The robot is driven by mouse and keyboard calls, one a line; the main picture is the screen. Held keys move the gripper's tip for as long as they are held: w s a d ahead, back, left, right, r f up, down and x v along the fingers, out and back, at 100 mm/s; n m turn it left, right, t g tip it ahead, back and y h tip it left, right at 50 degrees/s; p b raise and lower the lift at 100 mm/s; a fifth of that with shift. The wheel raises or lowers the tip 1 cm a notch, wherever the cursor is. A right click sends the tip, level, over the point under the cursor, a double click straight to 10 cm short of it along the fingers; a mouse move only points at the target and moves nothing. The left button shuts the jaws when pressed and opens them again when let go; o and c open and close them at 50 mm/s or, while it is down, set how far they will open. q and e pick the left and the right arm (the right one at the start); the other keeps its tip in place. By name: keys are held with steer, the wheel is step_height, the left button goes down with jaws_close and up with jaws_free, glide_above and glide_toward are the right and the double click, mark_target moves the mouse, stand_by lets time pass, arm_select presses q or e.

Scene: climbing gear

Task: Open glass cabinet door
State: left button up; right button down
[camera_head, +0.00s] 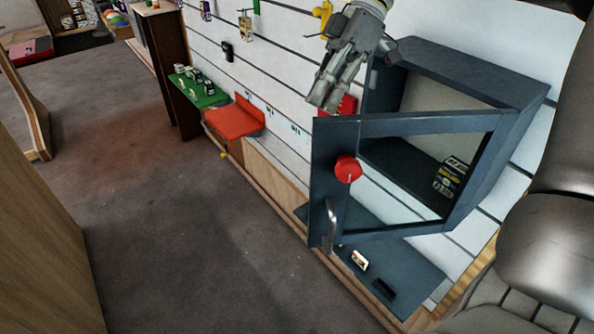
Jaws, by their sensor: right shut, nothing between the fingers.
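The dark blue-grey glass cabinet (480,68) hangs on the white slatted wall at the right. Its framed glass door (325,150) stands swung out from the body, with a gap showing between them. The door has a round red knob (347,169) and a metal bar handle (331,225) on its free side. My right gripper (322,104) is shut and empty at the top, just above the door's upper free corner. I cannot tell whether it touches the door. My left gripper is not in view.
A small dark patterned item (450,178) shows through the glass. A grey shelf (415,268) with small items lies below the door. An orange-red shelf (235,121) and a green shelf (203,96) are further left. The carpet floor (170,220) is clear; a wooden panel (40,250) stands at left.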

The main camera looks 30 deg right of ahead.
mark_target(311, 174)
steer(key=s+a+f+g+h+p, duration=0.1)
steer(key=s+a+f+p, duration=0.2)
steer(key=s+a+f, duration=0.3)
steer(key=shift+d+f+x, duration=0.25)
steer(key=shift+x, duration=1.5)
steer(key=shift+w, duration=0.15)
